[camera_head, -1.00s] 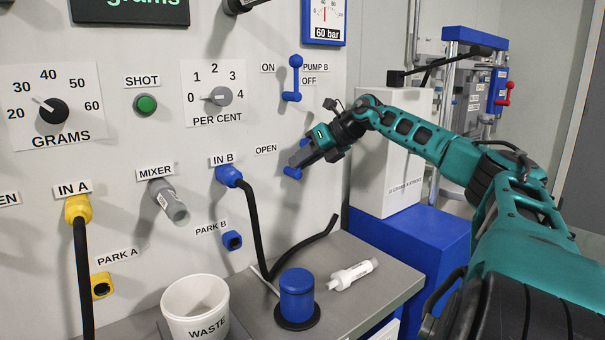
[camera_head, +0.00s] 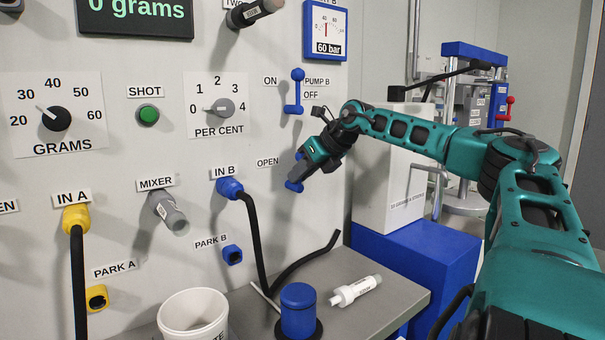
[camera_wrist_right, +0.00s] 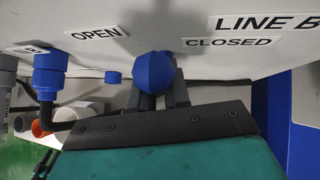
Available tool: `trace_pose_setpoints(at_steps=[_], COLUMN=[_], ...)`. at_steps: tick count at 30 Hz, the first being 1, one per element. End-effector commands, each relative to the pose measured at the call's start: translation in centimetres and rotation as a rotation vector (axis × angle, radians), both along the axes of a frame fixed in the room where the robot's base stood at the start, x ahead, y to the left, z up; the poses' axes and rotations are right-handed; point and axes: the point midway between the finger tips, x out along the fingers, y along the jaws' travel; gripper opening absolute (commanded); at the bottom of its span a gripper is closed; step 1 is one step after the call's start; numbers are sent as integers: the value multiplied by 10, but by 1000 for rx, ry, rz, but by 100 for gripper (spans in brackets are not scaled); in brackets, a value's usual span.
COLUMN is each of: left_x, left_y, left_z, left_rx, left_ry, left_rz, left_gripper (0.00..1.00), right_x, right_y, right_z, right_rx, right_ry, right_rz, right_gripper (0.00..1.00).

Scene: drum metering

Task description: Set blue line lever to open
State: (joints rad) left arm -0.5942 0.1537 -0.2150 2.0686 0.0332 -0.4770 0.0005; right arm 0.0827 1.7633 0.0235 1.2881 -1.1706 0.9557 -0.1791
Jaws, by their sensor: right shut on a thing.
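The blue line lever (camera_head: 293,187) is on the grey wall panel, right of and below the OPEN label (camera_head: 268,162). My right gripper (camera_head: 299,175) is shut on it and hides most of the handle. In the right wrist view, the lever's blue knob (camera_wrist_right: 156,72) sits at the fingers of my right gripper (camera_wrist_right: 160,98). There the OPEN label is to the left of the knob, and the CLOSED label (camera_wrist_right: 228,42) and a LINE B label are to the right. The lever's exact angle is hard to tell. My left gripper is not in view.
The Pump B lever (camera_head: 294,92) is above my right gripper. A blue plug (camera_head: 230,188) with a black hose is at IN B, to the left. Below, a grey bench (camera_head: 385,300) holds a blue capped cylinder (camera_head: 298,309), a white cartridge (camera_head: 355,291) and a waste bin (camera_head: 193,316).

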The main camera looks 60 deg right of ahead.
Motion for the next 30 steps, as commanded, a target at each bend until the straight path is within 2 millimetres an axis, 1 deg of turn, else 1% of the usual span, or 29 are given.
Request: trace_pose_setpoints(at_steps=[1,2,7,21,26,30], left_x=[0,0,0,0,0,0], left_y=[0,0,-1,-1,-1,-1], left_z=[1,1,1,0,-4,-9], left_rx=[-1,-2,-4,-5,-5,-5], left_ry=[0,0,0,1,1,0], left_rz=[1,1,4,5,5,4], left_gripper=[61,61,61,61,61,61], right_x=[2,2,2,1,-3,-10], right_y=[-1,-1,-1,0,0,0], right_z=[12,12,11,5,9,16], right_rx=[-5,-5,-5,-2,-1,-3], right_ry=[-29,-29,-29,-16,-18,-20], right_rz=[-5,-5,-5,-2,-1,0], right_gripper=[0,19,35,35,35,35])
